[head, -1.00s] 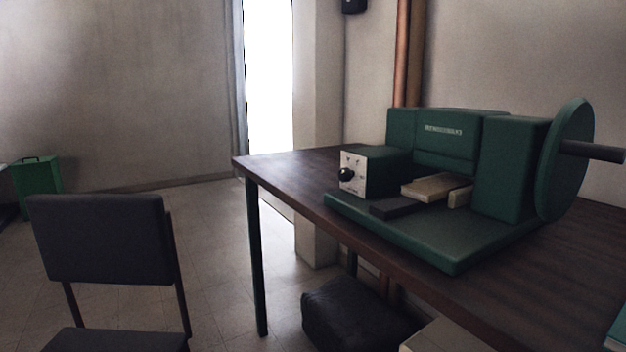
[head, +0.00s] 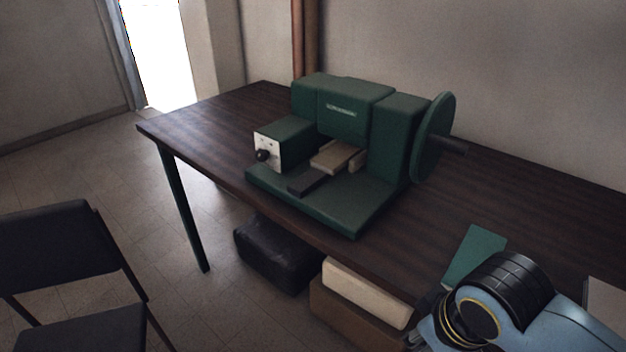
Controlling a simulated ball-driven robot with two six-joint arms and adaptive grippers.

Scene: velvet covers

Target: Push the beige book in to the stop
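A green machine (head: 402,140) stands on the dark wooden table. A flat beige block (head: 335,155) lies in the opening at its front, under the green head; it may be the beige book, but I cannot tell for sure. A smaller beige piece (head: 357,159) sits beside it on the right. I cannot tell how deep the block reaches in. My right arm shows at the lower right, over the table's front edge and well apart from the machine; no gripper fingers can be made out. My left gripper is out of view.
A dark bar (head: 308,184) lies in front of the block on the machine's green base (head: 352,217). A handwheel (head: 433,138) stands at its right. A teal book (head: 474,254) lies on the table near my arm. A chair (head: 65,255) stands left; boxes are below the table.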

